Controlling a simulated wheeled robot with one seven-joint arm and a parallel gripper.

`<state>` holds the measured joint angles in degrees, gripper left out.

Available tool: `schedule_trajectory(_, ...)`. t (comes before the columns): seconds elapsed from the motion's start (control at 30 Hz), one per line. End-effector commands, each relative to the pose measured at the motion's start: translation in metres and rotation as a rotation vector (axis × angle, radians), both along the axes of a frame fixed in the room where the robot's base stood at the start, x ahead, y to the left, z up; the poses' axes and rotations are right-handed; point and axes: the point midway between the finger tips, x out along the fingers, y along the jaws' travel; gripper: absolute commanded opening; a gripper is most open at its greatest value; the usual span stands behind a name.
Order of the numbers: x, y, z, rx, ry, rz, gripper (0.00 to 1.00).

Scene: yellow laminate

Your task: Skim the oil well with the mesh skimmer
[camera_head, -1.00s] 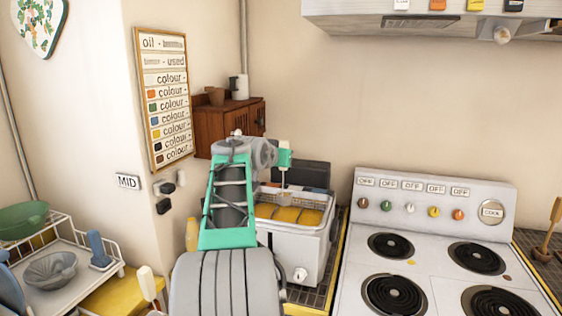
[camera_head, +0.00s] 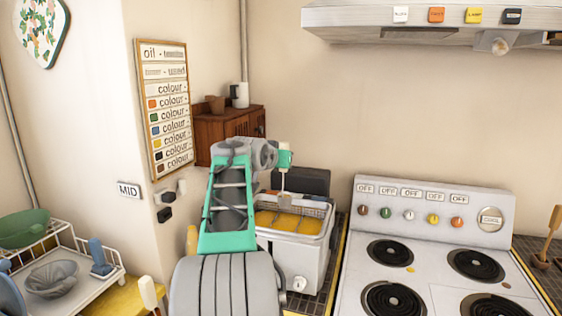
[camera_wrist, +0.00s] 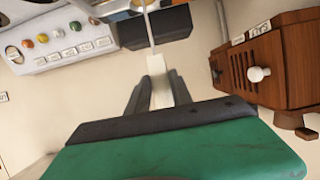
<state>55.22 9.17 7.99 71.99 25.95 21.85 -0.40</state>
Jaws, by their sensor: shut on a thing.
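The white deep fryer (camera_head: 293,258) stands on the counter left of the stove, its well of yellow oil (camera_head: 275,220) open at the top with a wire basket rim. My gripper (camera_head: 284,172) is above the fryer's back left part. In the wrist view my gripper (camera_wrist: 158,88) is shut on a pale handle (camera_wrist: 160,92), whose thin shaft (camera_wrist: 149,28) runs away from the fingers. I take this for the mesh skimmer; in the head view its head (camera_head: 285,199) is down at the oil. Whether the mesh is under the surface cannot be told.
The stove (camera_head: 430,265) with coil burners is to the right. A brown wooden cabinet (camera_head: 232,138) stands behind on the left. A dish rack (camera_head: 65,265) is at the lower left. The range hood (camera_head: 430,22) hangs above the stove.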

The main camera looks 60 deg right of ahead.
Motion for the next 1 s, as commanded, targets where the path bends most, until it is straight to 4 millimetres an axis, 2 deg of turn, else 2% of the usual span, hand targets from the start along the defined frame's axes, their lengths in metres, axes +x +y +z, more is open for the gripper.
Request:
schedule_trajectory(0.27,0.0,0.0,0.006,-0.001,0.0,0.0,0.0)
schedule_trajectory(0.73,0.0,0.004,0.045,-0.002,-0.002,0.001,0.0)
schedule_trajectory(1.0,-0.001,0.004,0.046,-0.001,-0.001,0.0,0.0)
